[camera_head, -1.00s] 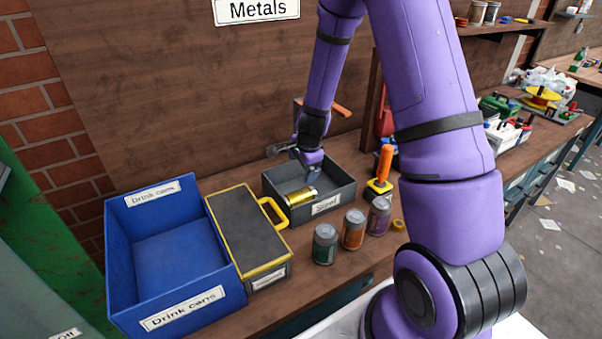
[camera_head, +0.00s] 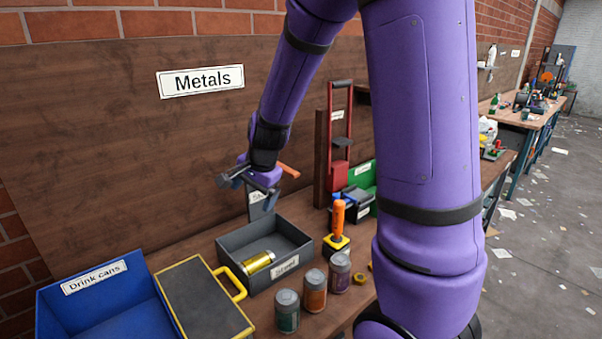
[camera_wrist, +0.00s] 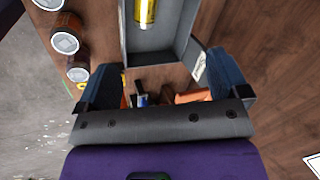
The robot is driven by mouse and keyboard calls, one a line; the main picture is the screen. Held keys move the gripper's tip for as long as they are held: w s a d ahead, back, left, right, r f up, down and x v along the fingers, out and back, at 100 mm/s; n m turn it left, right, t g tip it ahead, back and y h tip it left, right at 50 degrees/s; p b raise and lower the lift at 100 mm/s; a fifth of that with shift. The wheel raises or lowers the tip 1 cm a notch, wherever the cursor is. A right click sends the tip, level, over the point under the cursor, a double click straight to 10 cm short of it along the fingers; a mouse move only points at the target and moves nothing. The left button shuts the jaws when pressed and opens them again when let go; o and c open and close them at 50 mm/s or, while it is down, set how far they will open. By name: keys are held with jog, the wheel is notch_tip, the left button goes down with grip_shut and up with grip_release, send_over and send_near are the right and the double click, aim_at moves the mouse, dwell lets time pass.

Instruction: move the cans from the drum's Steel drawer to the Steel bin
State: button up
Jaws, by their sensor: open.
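A grey open box (camera_head: 226,247) stands on the bench, with a front label that seems to read "Steel". A gold can (camera_head: 258,263) lies on its side inside it, and also shows at the top of the wrist view (camera_wrist: 145,12). My gripper (camera_head: 246,192) is open and empty, above the box and apart from the can. Three cans stand upright on the bench before the box: a green one (camera_head: 287,312), an orange one (camera_head: 314,292) and a purple one (camera_head: 340,274). I cannot make out a drum.
A blue "Drink cans" bin (camera_head: 60,315) and a dark yellow-edged case (camera_head: 205,305) stand left of the box. An orange-handled tool (camera_head: 338,225) stands right of it. A red-framed rack (camera_head: 340,150) rises behind. The wooden wall with the "Metals" sign (camera_head: 200,80) closes the back.

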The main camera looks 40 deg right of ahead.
jog(key=s+a+r+n, duration=0.2)
jog(key=s+r+n, duration=0.5)
jog(key=s, duration=0.5)
jog(key=s+a+r+n+t, duration=0.1)
jog(key=s+a+r+n, duration=0.1)
jog(key=s+r+n, duration=0.5)
jog(key=s+r, duration=0.3)
jog(key=s, duration=0.3)
jog(key=shift+a+h, duration=0.35)
jog(key=shift+h, duration=0.05)
